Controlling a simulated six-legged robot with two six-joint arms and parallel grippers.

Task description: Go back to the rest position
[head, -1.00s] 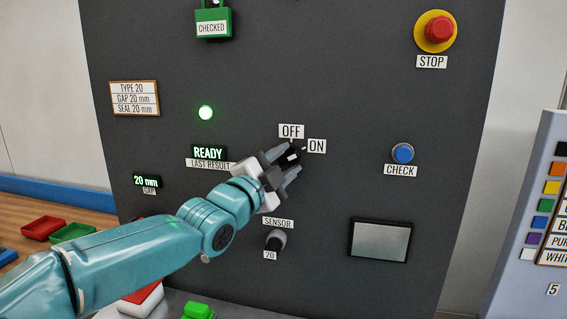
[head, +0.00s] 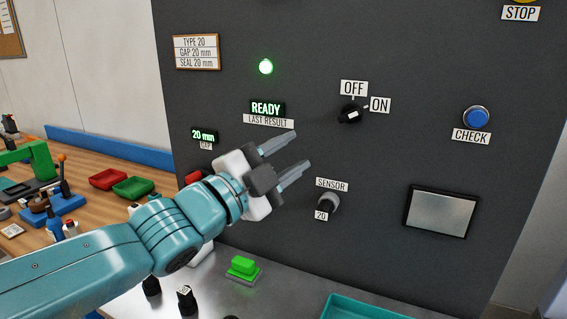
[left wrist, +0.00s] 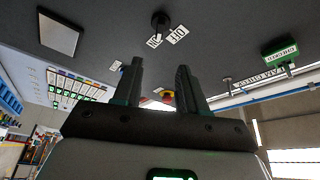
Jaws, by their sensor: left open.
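My left gripper (head: 301,149) is open and empty in front of the dark panel (head: 420,155), with its arm coming in from the left. In the left wrist view its two fingers (left wrist: 158,68) stand apart with nothing between them. The black OFF/ON knob (head: 350,115) is up and to the right of the fingertips, clear of them. Its bar seems to slant toward the ON label (head: 380,105). The knob also shows beyond the fingers in the left wrist view (left wrist: 160,20). My right gripper is not in view.
The SENSOR knob (head: 328,202), the blue CHECK button (head: 476,117) and a grey screen (head: 440,212) are on the panel. Below are a green block (head: 243,266) and a teal tray (head: 375,309). Red (head: 108,179) and green (head: 133,187) trays lie on the wooden table at left.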

